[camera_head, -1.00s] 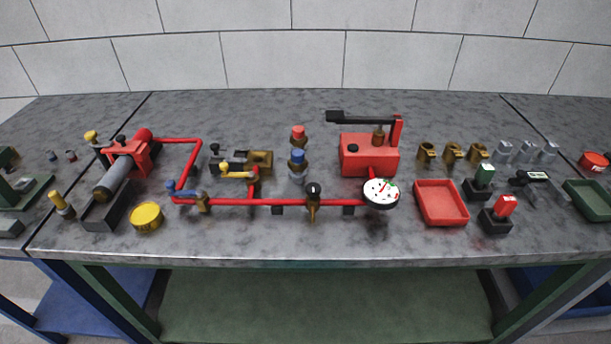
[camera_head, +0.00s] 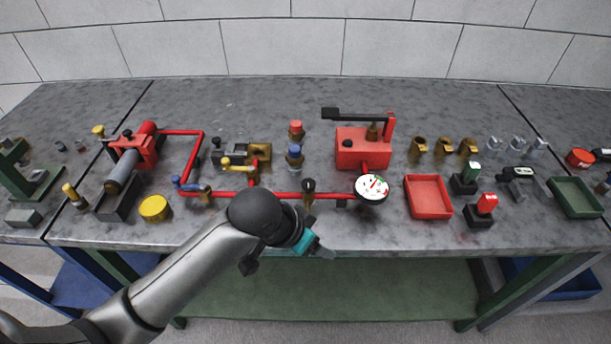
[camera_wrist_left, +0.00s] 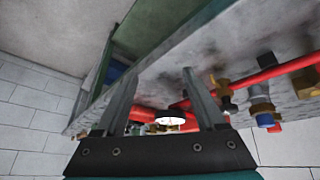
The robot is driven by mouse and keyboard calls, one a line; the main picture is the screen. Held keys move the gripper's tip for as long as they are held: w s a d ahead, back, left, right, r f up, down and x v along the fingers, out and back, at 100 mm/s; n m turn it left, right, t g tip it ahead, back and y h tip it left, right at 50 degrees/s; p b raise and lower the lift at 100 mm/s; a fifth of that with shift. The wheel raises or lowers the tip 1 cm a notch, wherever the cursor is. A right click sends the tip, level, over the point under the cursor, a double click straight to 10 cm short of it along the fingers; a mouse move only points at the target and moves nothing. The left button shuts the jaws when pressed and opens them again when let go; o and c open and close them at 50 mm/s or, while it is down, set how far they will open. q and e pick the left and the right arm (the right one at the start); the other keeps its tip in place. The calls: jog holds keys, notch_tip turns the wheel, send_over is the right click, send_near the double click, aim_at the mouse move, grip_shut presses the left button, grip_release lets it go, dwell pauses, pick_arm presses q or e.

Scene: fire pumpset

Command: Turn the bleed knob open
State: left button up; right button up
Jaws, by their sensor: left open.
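A brass valve with a black knob (camera_head: 308,186) stands upright on the red pipe (camera_head: 240,195), left of the white dial gauge (camera_head: 372,187); I take it as the bleed knob, but cannot be certain. My left gripper (camera_head: 325,252) is just in front of the table's front edge, nearer to me than the valve and apart from it. In the left wrist view my gripper (camera_wrist_left: 162,70) is open with nothing between its fingers. The gauge (camera_wrist_left: 170,117) shows beyond and between the fingers there. The brass valve (camera_wrist_left: 222,88) appears right of them. My right gripper is out of view.
A red pump box (camera_head: 363,150) with a black lever stands behind the gauge. Red- and blue-capped fittings (camera_head: 295,157) stand behind the pipe. A red tray (camera_head: 428,197) lies to the right. A yellow cap (camera_head: 155,208) lies left. The front strip of table (camera_head: 400,236) is bare.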

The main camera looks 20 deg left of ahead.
pick_arm(q)
jog(key=w+a+r+m, duration=0.1)
jog(key=w+a+r, duration=0.1)
jog(key=w+r, duration=0.4)
jog(key=g+y+p, duration=0.1)
send_near(308, 183)
jog(key=shift+n, duration=0.3)
jog(key=b+x, duration=0.2)
jog(key=x, duration=0.6)
jog(key=shift+f+b, duration=0.1)
jog(key=shift+b, duration=0.25)
grip_shut()
